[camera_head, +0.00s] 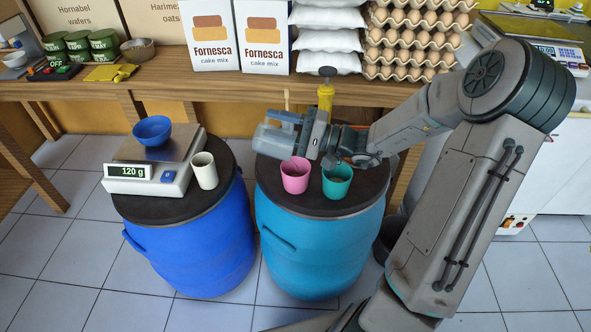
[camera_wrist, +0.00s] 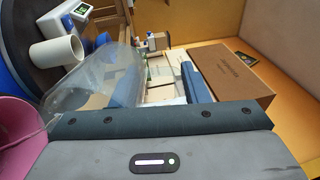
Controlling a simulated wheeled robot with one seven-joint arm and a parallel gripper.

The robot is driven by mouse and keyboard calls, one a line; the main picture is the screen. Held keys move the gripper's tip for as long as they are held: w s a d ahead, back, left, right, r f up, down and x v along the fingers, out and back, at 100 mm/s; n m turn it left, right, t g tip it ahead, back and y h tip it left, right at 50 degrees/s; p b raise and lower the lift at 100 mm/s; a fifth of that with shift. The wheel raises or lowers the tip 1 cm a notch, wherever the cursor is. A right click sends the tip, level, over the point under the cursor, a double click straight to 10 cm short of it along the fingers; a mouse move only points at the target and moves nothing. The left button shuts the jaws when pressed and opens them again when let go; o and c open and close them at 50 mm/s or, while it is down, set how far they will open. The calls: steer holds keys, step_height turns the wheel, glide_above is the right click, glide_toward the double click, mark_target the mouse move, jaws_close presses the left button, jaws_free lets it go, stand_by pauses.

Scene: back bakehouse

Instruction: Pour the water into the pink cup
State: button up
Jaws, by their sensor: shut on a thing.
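The pink cup (camera_head: 296,174) stands upright on the dark top of the teal barrel (camera_head: 270,190), left of and touching or nearly touching a green cup (camera_head: 337,180). My gripper (camera_head: 277,132) is above and slightly behind the pink cup, reaching in from the right. It is shut on a clear vessel, which shows as a see-through shape in the wrist view (camera_wrist: 105,85). In the head view the vessel is hard to make out. The pink cup also shows at the left edge of the wrist view (camera_wrist: 18,135).
A blue barrel (camera_head: 215,262) at left bears a scale (camera_head: 148,180) reading 120 g, a blue bowl (camera_head: 152,131) on it, and a white cup (camera_head: 204,170). A wooden counter (camera_head: 200,88) with boxes and egg trays runs behind.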

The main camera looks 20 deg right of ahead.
steer(key=shift+s+d+t+y+b, duration=0.35)
steer(key=shift+d+t+y+b, duration=0.05)
steer(key=shift+d+y+b, duration=0.3)
steer(key=shift+s+d+r+y, duration=0.15)
steer(key=shift+d+r+y, duration=0.05)
steer(key=shift+y, duration=0.1)
stand_by(7.0)
